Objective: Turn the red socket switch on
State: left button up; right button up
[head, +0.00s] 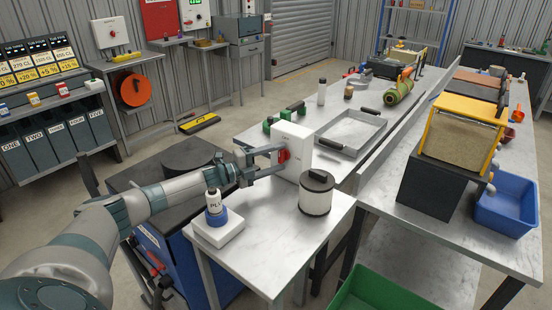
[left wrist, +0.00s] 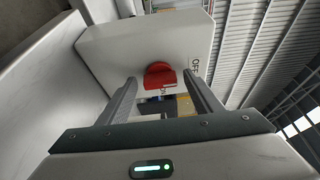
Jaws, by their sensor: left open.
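The red socket switch (head: 283,156) is a round red knob on the face of a white box (head: 291,141), which stands on the metal table. My left gripper (head: 272,161) is open in front of the box face. Its two fingers (left wrist: 160,84) stand on either side of the knob, apart from each other. I cannot tell whether they touch it. My right gripper is not in view.
A white canister with a black lid (head: 316,193) stands close to the right of the box. A metal tray (head: 352,132) lies behind. The table (head: 272,255) is bare at its front.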

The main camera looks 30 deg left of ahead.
pick_arm(q)
jog(key=c, duration=1.1)
